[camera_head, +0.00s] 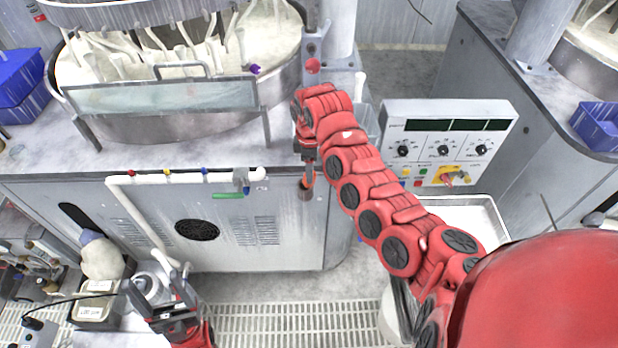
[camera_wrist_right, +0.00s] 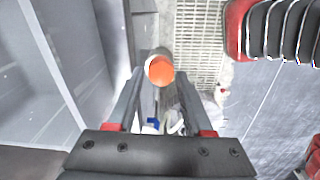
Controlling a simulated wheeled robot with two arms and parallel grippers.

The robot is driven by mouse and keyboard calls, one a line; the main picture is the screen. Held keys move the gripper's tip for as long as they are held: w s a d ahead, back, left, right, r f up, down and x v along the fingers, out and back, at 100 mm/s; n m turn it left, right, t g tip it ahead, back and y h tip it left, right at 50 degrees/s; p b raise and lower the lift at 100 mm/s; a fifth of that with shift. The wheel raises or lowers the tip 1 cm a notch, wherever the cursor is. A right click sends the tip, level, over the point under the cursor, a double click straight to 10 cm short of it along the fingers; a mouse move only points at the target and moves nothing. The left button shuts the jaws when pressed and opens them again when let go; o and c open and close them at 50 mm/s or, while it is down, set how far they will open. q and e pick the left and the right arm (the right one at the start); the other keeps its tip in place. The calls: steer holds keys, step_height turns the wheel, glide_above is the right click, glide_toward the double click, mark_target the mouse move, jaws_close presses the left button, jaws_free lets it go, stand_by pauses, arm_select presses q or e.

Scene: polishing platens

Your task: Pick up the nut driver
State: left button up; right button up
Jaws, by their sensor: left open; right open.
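What looks like the nut driver shows as an orange round end (camera_wrist_right: 160,70) in the right wrist view, between and just beyond my right fingertips, with a pale cylindrical rim around it. In the head view its orange part (camera_head: 308,170) hangs upright at the front edge of the polishing bench, above a brown cup-like piece. My right gripper (camera_head: 307,158) points down over it; it also shows in the right wrist view (camera_wrist_right: 160,85), fingers open on either side. I cannot tell whether they touch it. My left gripper (camera_head: 165,295) is open and empty at the lower left.
The polishing bench (camera_head: 200,160) carries a round platen basin (camera_head: 190,125) and a white pipe with coloured valves (camera_head: 180,178). A control box (camera_head: 448,130) stands right of my right arm. A white tray (camera_head: 470,213) lies below it. Floor grating (camera_head: 290,320) is clear in front.

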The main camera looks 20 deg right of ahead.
steer(key=f+p, duration=0.2)
steer(key=f, duration=0.1)
steer(key=shift+a+f, duration=0.2)
steer(key=shift+f, duration=0.05)
steer(key=shift+w+f, duration=0.1)
steer(key=shift+f, duration=0.35)
jaws_close()
steer(key=shift+r, duration=0.1)
step_height(320, 180, up, 9)
steer(key=b, duration=0.4)
steer(key=shift+w+f, duration=0.1)
steer(key=shift+f, duration=0.1)
steer(key=shift+r, duration=4.6)
steer(key=f+m+b, duration=0.1)
steer(key=m+b, duration=0.1)
steer(key=m, duration=0.2)
steer(key=w+a+f+m+b, duration=0.1)
steer(key=f+m, duration=0.1)
steer(key=m, duration=0.3)
steer(key=a+f+m+b, duration=0.1)
steer(key=f+m+b, duration=0.1)
steer(key=m, duration=0.2)
steer(key=shift+w+f+m+g+b, duration=0.1)
steer(key=shift+w+m+g+b, duration=0.05)
steer(key=shift+m+g+b, duration=0.2)
